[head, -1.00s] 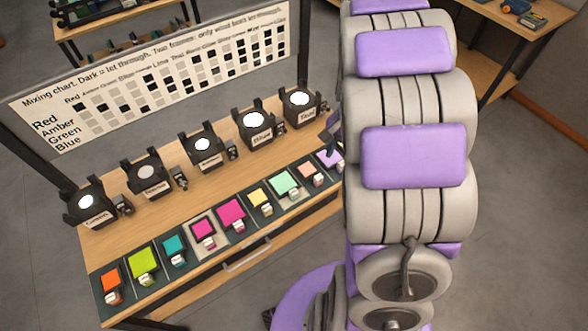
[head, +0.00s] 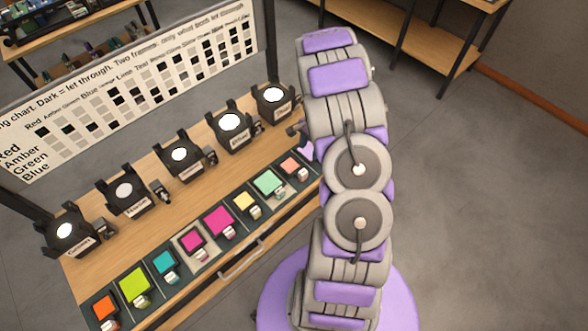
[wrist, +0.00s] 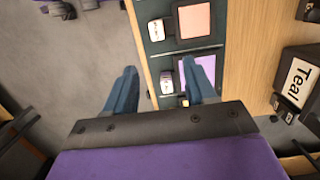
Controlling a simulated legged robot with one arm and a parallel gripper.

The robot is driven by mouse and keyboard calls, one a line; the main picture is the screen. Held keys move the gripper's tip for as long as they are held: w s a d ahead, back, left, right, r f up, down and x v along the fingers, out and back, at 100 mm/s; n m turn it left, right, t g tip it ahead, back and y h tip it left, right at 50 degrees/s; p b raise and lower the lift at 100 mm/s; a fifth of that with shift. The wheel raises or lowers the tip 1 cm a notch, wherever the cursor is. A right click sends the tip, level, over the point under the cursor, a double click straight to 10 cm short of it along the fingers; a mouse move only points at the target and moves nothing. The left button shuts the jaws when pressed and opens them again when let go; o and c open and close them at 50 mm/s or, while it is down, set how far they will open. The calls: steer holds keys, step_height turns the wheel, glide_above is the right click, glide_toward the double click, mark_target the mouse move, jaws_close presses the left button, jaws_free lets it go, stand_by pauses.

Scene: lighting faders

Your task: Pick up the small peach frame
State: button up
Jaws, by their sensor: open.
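The small peach frame (head: 290,166) lies near the right end of the row of coloured frames on the bench. In the wrist view it shows as a peach square (wrist: 194,20) with a white tag (wrist: 156,30), at the top, beyond my fingertips. In the head view my arm hides the right end of the bench.
Several black lamps stand behind the frames; one labelled Teal (wrist: 297,80) is close on the right in the wrist view. A mixing chart (head: 130,90) rises behind. A drawer handle (head: 240,262) is at the bench front. Grey floor (head: 470,200) is open at right.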

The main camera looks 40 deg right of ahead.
glide_above(303, 171)
steer(key=d, duration=0.1)
step_height(303, 171, down, 6)
steer(key=shift+w+d+f+b, duration=0.1)
steer(key=shift+b, duration=0.3)
steer(key=shift+f, duration=0.95)
steer(key=f, duration=0.1)
steer(key=a+f, duration=0.1)
steer(key=f, duration=0.1)
steer(key=f+b, duration=0.1)
steer(key=shift+a+f, duration=0.15)
steer(key=shift+a, duration=0.1)
steer(key=shift+s, duration=0.2)
steer(key=shift+d, duration=0.15)
steer(key=c, duration=0.3)
jaws_close()
